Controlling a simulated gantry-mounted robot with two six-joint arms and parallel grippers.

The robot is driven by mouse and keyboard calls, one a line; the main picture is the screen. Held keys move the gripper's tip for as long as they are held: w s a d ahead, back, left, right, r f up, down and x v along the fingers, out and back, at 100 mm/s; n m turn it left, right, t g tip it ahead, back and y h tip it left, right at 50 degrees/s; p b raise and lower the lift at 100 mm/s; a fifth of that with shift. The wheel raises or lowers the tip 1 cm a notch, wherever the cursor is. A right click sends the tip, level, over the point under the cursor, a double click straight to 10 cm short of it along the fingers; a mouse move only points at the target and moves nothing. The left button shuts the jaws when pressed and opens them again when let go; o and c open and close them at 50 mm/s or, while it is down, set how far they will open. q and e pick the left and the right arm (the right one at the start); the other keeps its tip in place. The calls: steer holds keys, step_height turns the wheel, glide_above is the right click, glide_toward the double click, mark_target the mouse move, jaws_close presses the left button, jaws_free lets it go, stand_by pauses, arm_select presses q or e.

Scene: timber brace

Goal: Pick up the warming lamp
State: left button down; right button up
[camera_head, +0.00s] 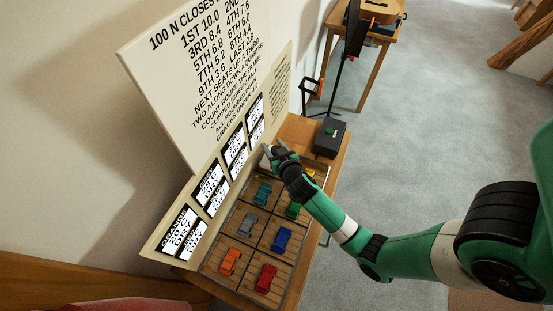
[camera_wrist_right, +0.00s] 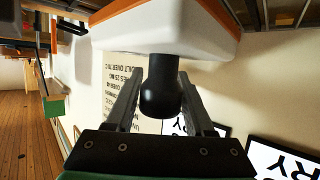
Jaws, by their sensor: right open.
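In the right wrist view, a white body with an orange rim and a black rounded handle, which looks like the warming lamp (camera_wrist_right: 165,38), fills the top middle. Its black handle (camera_wrist_right: 161,92) lies between the two fingers of my right gripper (camera_wrist_right: 160,76). The fingers stand apart on either side of it, with slight gaps showing. In the head view my right gripper (camera_head: 275,151) is over the far end of the bench, close to the sign panel. I cannot make out the lamp there. My left gripper is not in view.
A divided wooden tray (camera_head: 239,219) holds several coloured clips below my right arm. A large lettered board (camera_head: 180,70) and a row of printed cards (camera_head: 210,188) rise at the left.

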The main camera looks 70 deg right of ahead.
steer(key=shift+c, duration=0.2)
jaws_close()
steer(key=shift+r, duration=0.1)
